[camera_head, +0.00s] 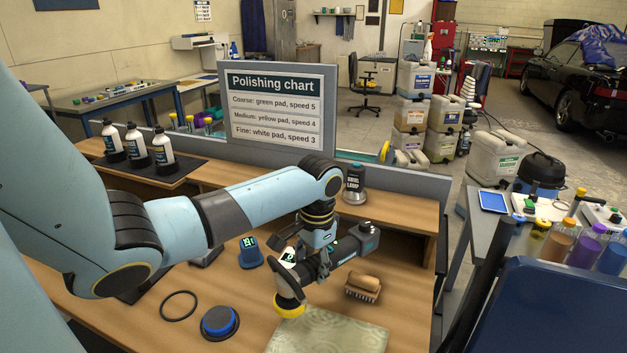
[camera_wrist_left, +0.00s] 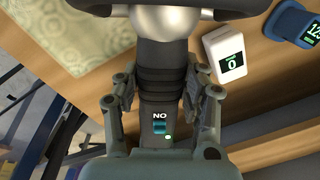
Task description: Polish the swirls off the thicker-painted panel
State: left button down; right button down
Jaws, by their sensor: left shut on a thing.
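My left gripper (camera_head: 318,266) is shut on a dark polisher (camera_head: 346,247), with a yellow pad (camera_head: 290,308) at its lower end. The pad is at the upper left corner of a pale green patterned panel (camera_head: 330,333); I cannot tell whether they touch. In the left wrist view the polisher's handle (camera_wrist_left: 160,90) lies between the fingers, with a switch marked "NO" and a small green light. The panel (camera_wrist_left: 60,42) shows at upper left there. A white device (camera_wrist_left: 230,62) reading 0 stands beside the polisher. My right gripper is not in view.
The polishing chart (camera_head: 275,105) reads coarse green 5, medium yellow 4, fine white 3. A brush (camera_head: 362,288), blue gauge (camera_head: 250,253), round blue item (camera_head: 220,323) and black ring (camera_head: 178,305) lie on the bench. Bottles (camera_head: 136,145) and a swirl lamp (camera_head: 355,185) stand on the shelf.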

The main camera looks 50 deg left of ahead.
pick_arm(q)
jog(key=shift+r, duration=2.3)
